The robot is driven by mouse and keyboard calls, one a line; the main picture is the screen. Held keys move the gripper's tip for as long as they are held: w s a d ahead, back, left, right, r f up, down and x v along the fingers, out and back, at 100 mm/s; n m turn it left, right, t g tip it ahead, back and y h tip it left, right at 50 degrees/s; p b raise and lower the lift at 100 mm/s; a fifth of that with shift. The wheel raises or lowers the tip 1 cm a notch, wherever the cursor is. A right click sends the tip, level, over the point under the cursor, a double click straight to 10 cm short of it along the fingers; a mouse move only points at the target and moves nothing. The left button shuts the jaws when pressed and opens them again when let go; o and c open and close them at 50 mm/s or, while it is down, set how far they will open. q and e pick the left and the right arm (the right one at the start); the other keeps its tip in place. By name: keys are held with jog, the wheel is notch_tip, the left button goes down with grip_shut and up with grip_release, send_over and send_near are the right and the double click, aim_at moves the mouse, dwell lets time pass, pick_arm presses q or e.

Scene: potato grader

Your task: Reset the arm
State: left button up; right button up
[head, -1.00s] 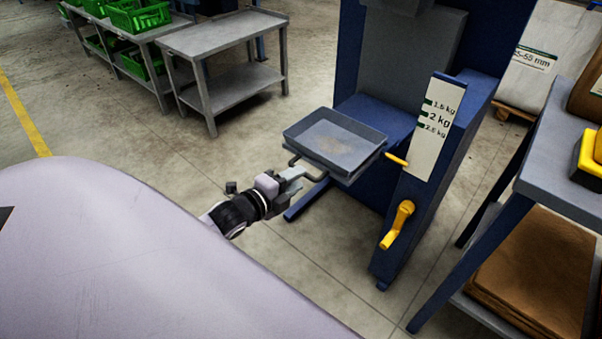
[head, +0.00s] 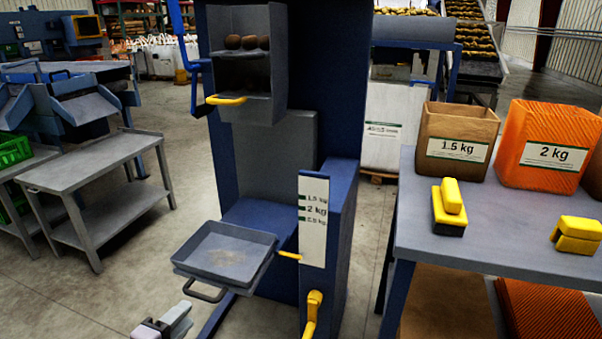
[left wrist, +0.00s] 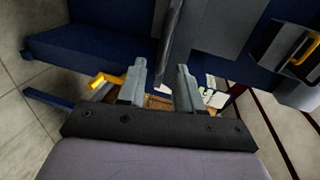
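My left gripper (head: 180,318) is at the bottom of the head view, partly cut off by the frame edge. It is just below and left of the handle of a grey pan (head: 225,252) and looks apart from it. In the left wrist view, the two grey fingers of my left gripper (left wrist: 161,82) stand apart with nothing clearly held between them. A dark grey edge, perhaps of the pan, lies beyond them. My right gripper is in neither view.
The blue weighing machine (head: 345,235) with a yellow crank (head: 312,312) stands beyond the pan. Its upper hopper (head: 250,95) holds potatoes. A table (head: 500,225) with 1.5 kg and 2 kg bags is at right. Grey benches (head: 100,170) stand left, with open floor between.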

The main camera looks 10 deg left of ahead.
pick_arm(q)
jog(key=s+d+f+n+g+h, duration=0.1)
jog(key=s+d+f+n+g, duration=0.25)
jog(key=s+d+n, duration=0.4)
jog(key=s+d+f+n+g, duration=0.2)
jog(key=s+d+f+n, duration=0.2)
jog(key=s+d+n, duration=0.35)
notch_tip(320, 180, up, 15)
jog(key=n+p, duration=0.1)
jog(key=p, duration=1.7)
jog(key=shift+a+r, duration=0.15)
jog(key=shift+a, duration=0.25)
